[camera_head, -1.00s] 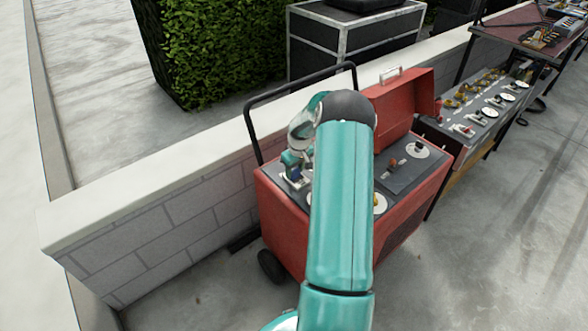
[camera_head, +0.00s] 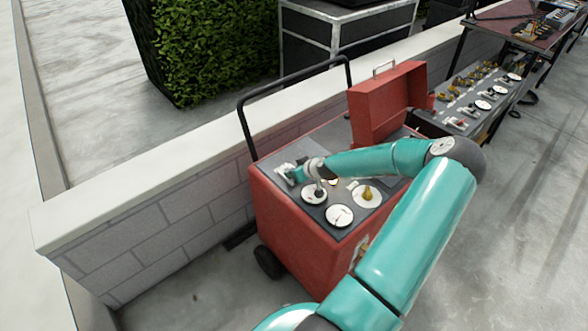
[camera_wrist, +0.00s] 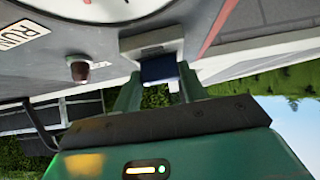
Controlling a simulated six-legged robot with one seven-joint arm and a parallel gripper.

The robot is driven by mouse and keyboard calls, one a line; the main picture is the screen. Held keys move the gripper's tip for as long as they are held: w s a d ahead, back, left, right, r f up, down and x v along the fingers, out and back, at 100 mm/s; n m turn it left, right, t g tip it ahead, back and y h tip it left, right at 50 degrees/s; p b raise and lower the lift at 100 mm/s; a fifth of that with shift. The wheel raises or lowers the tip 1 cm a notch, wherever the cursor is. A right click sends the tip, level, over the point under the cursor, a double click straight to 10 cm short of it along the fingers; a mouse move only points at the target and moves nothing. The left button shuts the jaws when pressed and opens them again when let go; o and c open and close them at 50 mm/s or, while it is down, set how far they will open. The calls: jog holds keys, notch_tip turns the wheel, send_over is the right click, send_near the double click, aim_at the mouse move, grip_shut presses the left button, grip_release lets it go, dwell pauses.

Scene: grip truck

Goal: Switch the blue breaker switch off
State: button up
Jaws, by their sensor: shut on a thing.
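The blue breaker switch (camera_wrist: 159,71) is a dark blue lever in a pale grey housing (camera_wrist: 152,45) on the panel, seen in the wrist view. My gripper (camera_wrist: 158,86) has its two green fingers on either side of the lever, shut on it. In the head view my gripper (camera_head: 295,175) is at the left back of the red cart's top, at a light switch plate (camera_head: 284,169). The lever itself is hidden there by my gripper, and its exact position is hard to tell.
The red cart (camera_head: 283,230) carries white dials (camera_head: 339,215) and knobs close to my forearm. Its raised red lid (camera_head: 378,107) and black handle (camera_head: 243,125) stand near. A low wall (camera_head: 150,190) runs behind. Open floor (camera_head: 480,260) lies to the right.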

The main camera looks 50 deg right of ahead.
jog(key=shift+s+f+t, duration=0.2)
jog(key=shift+s+t, duration=0.05)
jog(key=shift+t, duration=0.35)
jog(key=o, duration=1)
jog(key=shift+s, duration=0.1)
jog(key=v, duration=1.3)
jog(key=shift+s, duration=0.4)
jog(key=shift+a, duration=0.15)
